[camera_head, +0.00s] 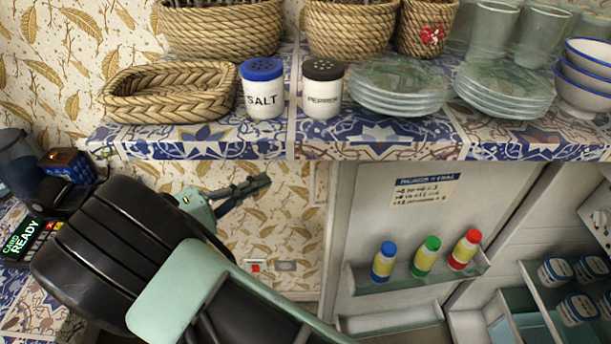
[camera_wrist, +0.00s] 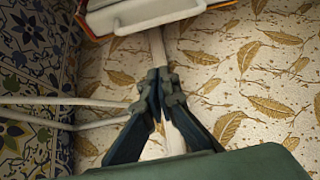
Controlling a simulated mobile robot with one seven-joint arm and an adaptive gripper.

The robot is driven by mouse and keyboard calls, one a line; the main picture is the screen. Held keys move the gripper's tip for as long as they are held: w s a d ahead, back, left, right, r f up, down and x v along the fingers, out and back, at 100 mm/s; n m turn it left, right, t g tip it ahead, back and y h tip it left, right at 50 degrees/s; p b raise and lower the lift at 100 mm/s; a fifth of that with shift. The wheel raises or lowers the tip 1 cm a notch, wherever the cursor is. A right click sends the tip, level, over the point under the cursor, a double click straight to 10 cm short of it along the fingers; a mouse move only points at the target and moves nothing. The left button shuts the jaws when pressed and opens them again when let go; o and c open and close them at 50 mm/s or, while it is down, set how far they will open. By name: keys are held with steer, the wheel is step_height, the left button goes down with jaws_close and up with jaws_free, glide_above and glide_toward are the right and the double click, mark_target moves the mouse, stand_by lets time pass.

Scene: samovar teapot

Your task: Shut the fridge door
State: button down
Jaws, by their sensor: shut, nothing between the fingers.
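The white fridge door (camera_head: 400,219) stands open under the shelf in the head view. Its inner side faces me and carries a shelf with a blue-capped, a green-capped and a red-capped bottle. The fridge interior (camera_head: 480,287) is open at the right. My gripper (camera_head: 262,183) is to the left of the door, in front of the wallpaper, apart from the door. My gripper's fingers (camera_wrist: 158,80) are shut and empty in the wrist view. The door cannot be made out in the wrist view.
A tiled shelf (camera_head: 225,145) above my gripper bears baskets, salt and pepper shakers, plates, glasses and bowls. A card reader (camera_head: 40,239) is at the left. White cables (camera_wrist: 85,102) run behind my fingers along the wall. Containers (camera_head: 556,270) stand inside the fridge.

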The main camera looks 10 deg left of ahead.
steer(key=w+d, duration=0.4)
steer(key=d, duration=0.4)
steer(key=shift+d, duration=0.1)
stand_by(0.6)
